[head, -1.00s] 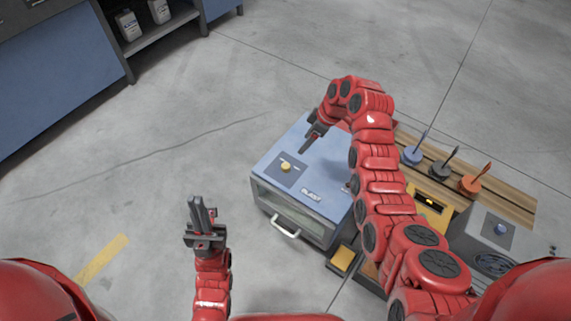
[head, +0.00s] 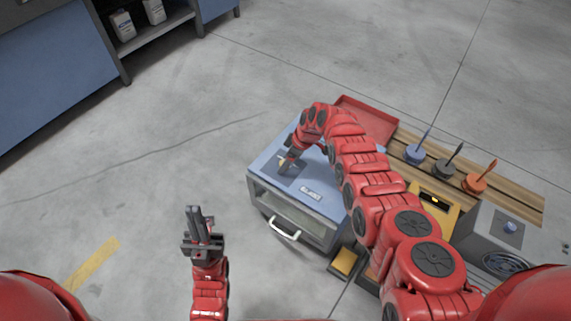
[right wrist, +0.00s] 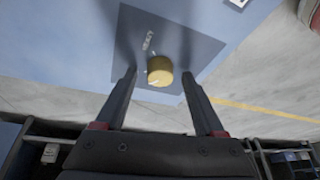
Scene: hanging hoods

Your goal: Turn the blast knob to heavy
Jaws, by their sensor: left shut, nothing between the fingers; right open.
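The blast box (head: 318,180) has a blue top with a "BLAST" label (head: 311,193) and a white front handle (head: 284,230). Its yellow knob (right wrist: 160,70) sits on a dark plate (right wrist: 190,42) with small white marks, too small to read. In the head view my right gripper mostly covers the knob. My right gripper (head: 284,164) is over the plate. In the right wrist view it is open (right wrist: 159,76), one finger on each side of the knob, with gaps between. My left gripper (head: 194,210) is shut and empty, left of the box.
A red tray (head: 372,118) and a wooden rack with blue (head: 414,154), dark (head: 442,168) and orange (head: 474,183) items are behind and right of the box. A grey unit with a blue knob (head: 510,227) is at right. The floor at left is clear.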

